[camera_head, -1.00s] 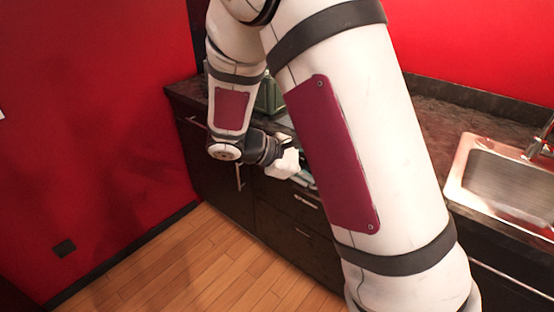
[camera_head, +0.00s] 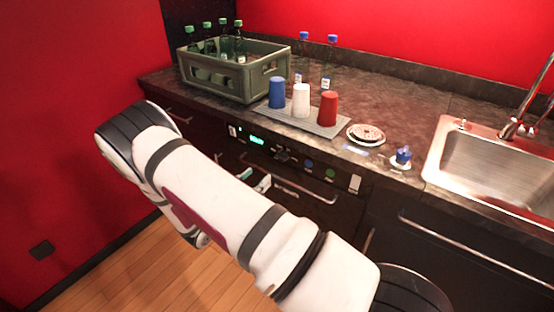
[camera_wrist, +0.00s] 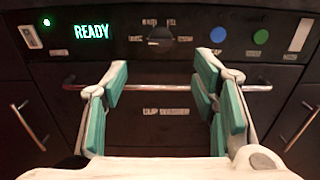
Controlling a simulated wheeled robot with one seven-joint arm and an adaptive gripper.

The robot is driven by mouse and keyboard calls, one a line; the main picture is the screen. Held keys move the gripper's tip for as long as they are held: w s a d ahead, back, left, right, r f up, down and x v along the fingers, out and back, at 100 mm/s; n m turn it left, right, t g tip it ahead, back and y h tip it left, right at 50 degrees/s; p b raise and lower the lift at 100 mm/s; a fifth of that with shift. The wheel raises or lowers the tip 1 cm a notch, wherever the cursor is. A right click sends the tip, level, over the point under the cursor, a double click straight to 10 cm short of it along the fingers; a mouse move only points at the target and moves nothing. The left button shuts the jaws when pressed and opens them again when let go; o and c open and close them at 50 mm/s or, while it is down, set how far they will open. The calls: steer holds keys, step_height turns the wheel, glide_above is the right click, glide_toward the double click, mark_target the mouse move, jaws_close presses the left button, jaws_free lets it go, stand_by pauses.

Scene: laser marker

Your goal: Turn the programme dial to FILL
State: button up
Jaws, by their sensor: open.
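The programme dial (camera_wrist: 160,38) is a dark knob on the black control panel, with small labels around it that are too blurred to read. A green READY display (camera_wrist: 92,32) is lit to its left in the wrist view. The dial also shows small in the head view (camera_head: 282,156). My gripper (camera_wrist: 160,82) is open and empty, its teal-padded fingers spread on either side below the dial, apart from it. In the head view my gripper (camera_head: 258,182) is partly hidden by my arm, in front of the panel.
A handle bar (camera_wrist: 165,88) crosses below the panel, near my fingers. Blue (camera_wrist: 218,34) and green (camera_wrist: 260,37) buttons sit right of the dial. On the counter stand a bottle crate (camera_head: 225,85), cups on a mat (camera_head: 335,129), and a sink (camera_head: 480,155) at right.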

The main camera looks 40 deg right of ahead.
mark_target(279, 158)
steer(key=x, duration=1.2)
steer(key=shift+d, duration=0.2)
steer(key=c, duration=1.2)
